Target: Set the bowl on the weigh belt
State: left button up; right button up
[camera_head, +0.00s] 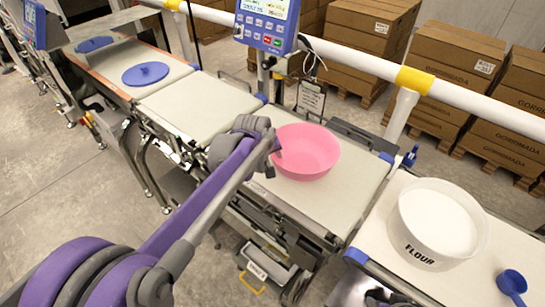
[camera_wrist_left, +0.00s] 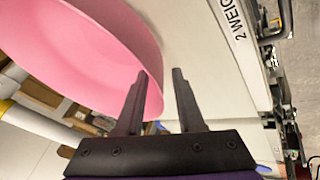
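The pink bowl (camera_head: 308,150) stands upright on the white weigh belt (camera_head: 345,188), and looks empty. In the left wrist view the bowl (camera_wrist_left: 75,50) fills the upper left, and the belt (camera_wrist_left: 205,60) is beside it with a label reading "2 WEIG", cut off. My left gripper (camera_head: 276,150) is at the bowl's left rim. In the left wrist view its fingers (camera_wrist_left: 159,75) are apart, one overlapping the bowl's edge and the other over the belt. I cannot tell whether either finger touches the bowl. My right gripper is in neither view.
A white flour tub (camera_head: 409,242) and a blue scoop (camera_head: 512,282) are on the right-hand belt. A blue lid-like disc (camera_head: 145,73) lies on the left belt. The middle belt (camera_head: 200,105) is clear. A control panel (camera_head: 267,22) and a white rail (camera_head: 345,58) stand behind.

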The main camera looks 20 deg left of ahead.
pick_arm(q)
jog(key=d+v, duration=0.1)
jog(key=v, duration=1)
jog(key=s+f+m, duration=0.3)
jog(key=s+f, duration=0.4)
jog(key=s, duration=0.5)
jog(key=s+f+m, duration=0.4)
jog(key=s+f, duration=0.3)
jog(key=s, duration=0.6)
jog(key=shift+s+a+f+g+y+p, duration=0.2)
jog(key=shift+s+a+g+y+p, duration=0.1)
jog(key=shift+g+p, duration=0.1)
